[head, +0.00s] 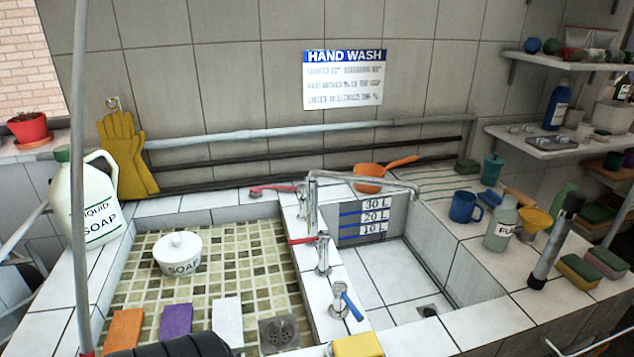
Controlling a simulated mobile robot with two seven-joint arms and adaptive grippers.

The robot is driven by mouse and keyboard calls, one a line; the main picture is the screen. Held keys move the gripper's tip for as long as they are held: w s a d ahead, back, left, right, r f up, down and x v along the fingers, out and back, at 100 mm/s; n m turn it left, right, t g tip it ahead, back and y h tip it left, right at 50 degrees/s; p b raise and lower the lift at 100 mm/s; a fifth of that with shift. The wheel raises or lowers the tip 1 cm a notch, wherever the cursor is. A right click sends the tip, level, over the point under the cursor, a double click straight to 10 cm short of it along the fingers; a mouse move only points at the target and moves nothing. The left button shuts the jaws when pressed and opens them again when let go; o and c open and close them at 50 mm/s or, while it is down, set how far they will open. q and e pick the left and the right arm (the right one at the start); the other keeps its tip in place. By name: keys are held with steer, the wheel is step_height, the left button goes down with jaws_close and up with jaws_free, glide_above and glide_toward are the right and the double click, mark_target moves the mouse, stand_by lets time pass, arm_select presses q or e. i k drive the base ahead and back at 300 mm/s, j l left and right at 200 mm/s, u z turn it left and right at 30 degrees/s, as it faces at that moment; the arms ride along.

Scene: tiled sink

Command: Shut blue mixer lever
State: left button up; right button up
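The blue mixer lever (347,299) sits on a chrome valve on the tiled divider between the two basins. It is tilted, its blue handle running from upper left to lower right. A second chrome valve (322,257) behind it carries a red lever (303,240) pointing left. The chrome faucet (312,195) stands farther back, its spout reaching right over the right basin (385,270). I cannot tell whether water runs. Neither gripper's fingers show. A dark rounded shape at the bottom left edge is cut off, and I cannot tell what it is.
A yellow sponge (357,346) lies in front of the blue lever. The left basin holds a white soap pot (178,254). A thin pole (79,180) crosses the left foreground.

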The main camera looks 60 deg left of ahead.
mark_target(339, 288)
steer(key=u, duration=1.5)
